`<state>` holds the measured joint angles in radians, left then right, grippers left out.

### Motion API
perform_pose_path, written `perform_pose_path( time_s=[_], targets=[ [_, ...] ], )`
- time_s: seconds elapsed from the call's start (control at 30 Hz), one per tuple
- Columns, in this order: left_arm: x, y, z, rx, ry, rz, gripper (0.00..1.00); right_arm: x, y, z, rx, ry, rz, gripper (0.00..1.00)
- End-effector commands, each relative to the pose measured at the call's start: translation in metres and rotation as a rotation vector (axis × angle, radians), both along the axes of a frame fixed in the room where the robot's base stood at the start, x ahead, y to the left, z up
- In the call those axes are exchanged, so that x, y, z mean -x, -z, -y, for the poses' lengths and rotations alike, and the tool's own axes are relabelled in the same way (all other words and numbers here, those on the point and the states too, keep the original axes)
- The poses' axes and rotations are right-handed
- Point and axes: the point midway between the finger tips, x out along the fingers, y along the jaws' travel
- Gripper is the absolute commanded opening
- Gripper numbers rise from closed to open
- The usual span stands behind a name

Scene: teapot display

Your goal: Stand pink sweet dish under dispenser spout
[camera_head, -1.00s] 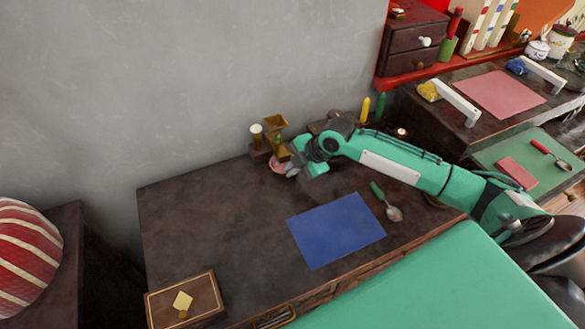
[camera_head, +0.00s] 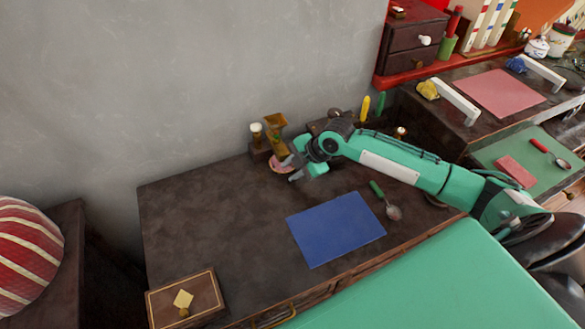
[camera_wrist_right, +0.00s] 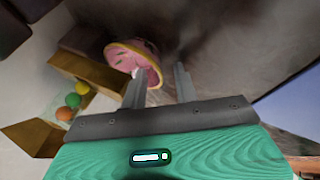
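The pink sweet dish (camera_head: 276,167), with a yellowish rim, stands on the dark tabletop at the foot of the brown dispenser (camera_head: 275,123). In the right wrist view the dish (camera_wrist_right: 136,58) is close to the dispenser's wooden chute (camera_wrist_right: 88,70), which holds coloured balls. I cannot tell whether the dish is exactly below the spout. My right gripper (camera_head: 291,169) is open beside the dish, on its right. In the wrist view its fingers (camera_wrist_right: 159,82) are apart; the left one overlaps the dish, and contact is unclear. My left gripper is not in view.
A blue mat (camera_head: 336,229) and a green-handled spoon (camera_head: 392,211) lie on the table. A small white-topped jar (camera_head: 256,130) stands left of the dispenser. A brown box (camera_head: 186,300) sits at the front left. The table's left part is clear.

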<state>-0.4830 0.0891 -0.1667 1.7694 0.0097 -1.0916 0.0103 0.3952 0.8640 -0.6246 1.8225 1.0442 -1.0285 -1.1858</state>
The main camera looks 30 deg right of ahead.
Motion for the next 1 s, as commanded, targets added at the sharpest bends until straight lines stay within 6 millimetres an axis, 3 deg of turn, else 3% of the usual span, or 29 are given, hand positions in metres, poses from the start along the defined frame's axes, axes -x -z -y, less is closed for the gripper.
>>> perform_pose_path(
  time_s=[0.07,0.13,0.7,1.0],
  targets=[
    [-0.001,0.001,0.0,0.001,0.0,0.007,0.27,-0.001,-0.001,0.0,0.0,0.001,0.002,0.32],
    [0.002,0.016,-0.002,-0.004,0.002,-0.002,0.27,-0.001,-0.001,0.0,0.0,0.001,0.002,0.32],
    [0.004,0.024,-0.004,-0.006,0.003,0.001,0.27,0.048,-0.095,0.047,0.003,0.0,0.001,0.32],
    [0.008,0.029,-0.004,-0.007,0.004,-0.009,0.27,0.056,-0.113,0.055,0.0,0.0,0.0,0.32]
  ],
)
